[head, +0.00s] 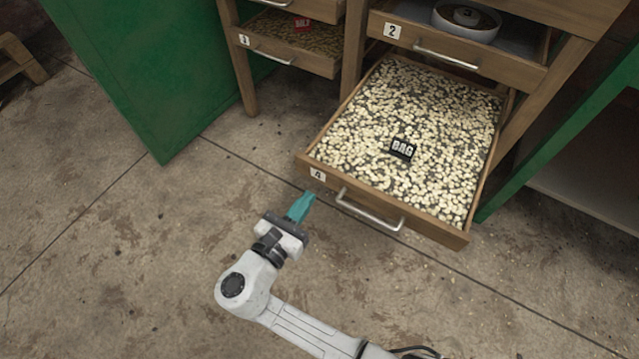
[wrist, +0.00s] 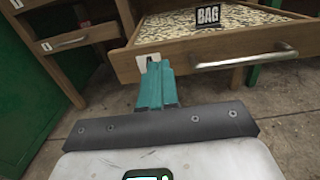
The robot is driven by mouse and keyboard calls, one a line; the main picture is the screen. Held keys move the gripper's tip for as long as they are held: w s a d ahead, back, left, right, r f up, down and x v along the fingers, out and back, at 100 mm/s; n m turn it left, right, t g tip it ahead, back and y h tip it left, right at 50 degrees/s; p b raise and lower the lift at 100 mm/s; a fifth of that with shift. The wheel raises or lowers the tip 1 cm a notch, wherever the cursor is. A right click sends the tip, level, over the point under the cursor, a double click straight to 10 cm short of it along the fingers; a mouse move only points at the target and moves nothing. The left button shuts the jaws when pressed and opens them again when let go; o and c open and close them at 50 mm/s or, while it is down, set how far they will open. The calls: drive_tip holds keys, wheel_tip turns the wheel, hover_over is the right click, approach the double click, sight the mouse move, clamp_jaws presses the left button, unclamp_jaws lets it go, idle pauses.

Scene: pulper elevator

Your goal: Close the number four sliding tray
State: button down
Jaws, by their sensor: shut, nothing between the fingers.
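The number four sliding tray (head: 384,221) is a wooden drawer pulled far out of its frame, with a "4" label at the left of its front and a metal handle (head: 369,211). Pale beans or kernels and a black "BAG" tag (head: 402,149) lie in it. My gripper (head: 305,199), with teal fingers, is shut and empty, just in front of the tray's left front corner. In the wrist view the fingertips (wrist: 154,62) overlap the "4" label on the tray front (wrist: 215,55), left of the handle (wrist: 245,60). I cannot tell whether they touch it.
Tray 2 (head: 480,66), holding a round bowl (head: 466,20), is above and behind tray 4. Tray 3 (head: 280,53) is at the upper left. Green panels stand left (head: 150,80) and right (head: 580,130). The concrete floor (head: 110,240) is clear at left and front.

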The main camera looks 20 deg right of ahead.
sight(326, 173)
drive_tip(key=b+x, duration=0.1)
drive_tip(key=x, duration=0.3)
drive_tip(key=shift+w+d+f+b, duration=0.1)
drive_tip(key=shift+d+f+b, duration=0.1)
drive_tip(key=shift+b, duration=0.1)
drive_tip(key=shift+w+d+r, duration=0.2)
drive_tip(key=shift+w+d, duration=0.3)
drive_tip(key=shift+d, duration=0.1)
